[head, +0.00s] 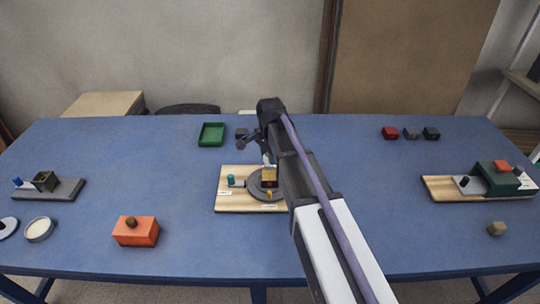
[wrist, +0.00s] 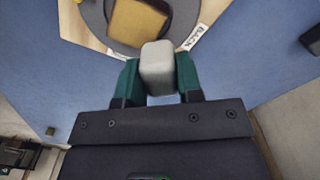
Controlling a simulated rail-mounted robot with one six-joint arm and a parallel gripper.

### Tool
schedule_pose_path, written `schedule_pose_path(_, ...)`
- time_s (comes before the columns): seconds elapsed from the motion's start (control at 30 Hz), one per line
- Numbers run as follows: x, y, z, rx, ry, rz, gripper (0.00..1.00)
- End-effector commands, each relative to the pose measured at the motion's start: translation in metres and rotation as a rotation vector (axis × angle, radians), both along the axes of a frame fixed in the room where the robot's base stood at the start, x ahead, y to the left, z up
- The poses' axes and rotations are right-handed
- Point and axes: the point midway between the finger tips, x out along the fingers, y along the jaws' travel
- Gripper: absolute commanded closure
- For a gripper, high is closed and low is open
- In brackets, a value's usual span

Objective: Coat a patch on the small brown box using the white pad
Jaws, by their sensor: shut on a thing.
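The small brown box (head: 269,180) stands on a dark round turntable (head: 256,190) on a light wooden board (head: 222,198) in mid-table. It also shows at the top of the wrist view (wrist: 138,24). My gripper (wrist: 158,78) has green fingers shut on the white pad (wrist: 158,68). The pad's far end reaches toward the box's near edge in the wrist view; I cannot tell whether they touch. In the head view my arm hides much of the gripper and the board's right side.
A teal-topped part (head: 231,180) stands on the board's left. A green tray (head: 211,134) lies behind it. An orange box (head: 135,231) and a round pale dish (head: 39,230) are at front left. Another board (head: 437,187) with a green block (head: 497,178) is at right. Blue table between is clear.

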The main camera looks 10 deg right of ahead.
Motion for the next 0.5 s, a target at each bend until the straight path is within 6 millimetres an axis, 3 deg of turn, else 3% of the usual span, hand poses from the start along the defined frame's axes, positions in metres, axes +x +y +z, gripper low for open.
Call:
schedule_pose_path(0.03,0.0,0.0,0.015,0.0,0.0,0.0,0.86)
schedule_pose_path(0.2,0.0,0.0,0.034,0.0,0.0,0.0,0.86)
schedule_pose_path(0.5,0.0,0.0,0.033,0.0,0.0,0.0,0.86)
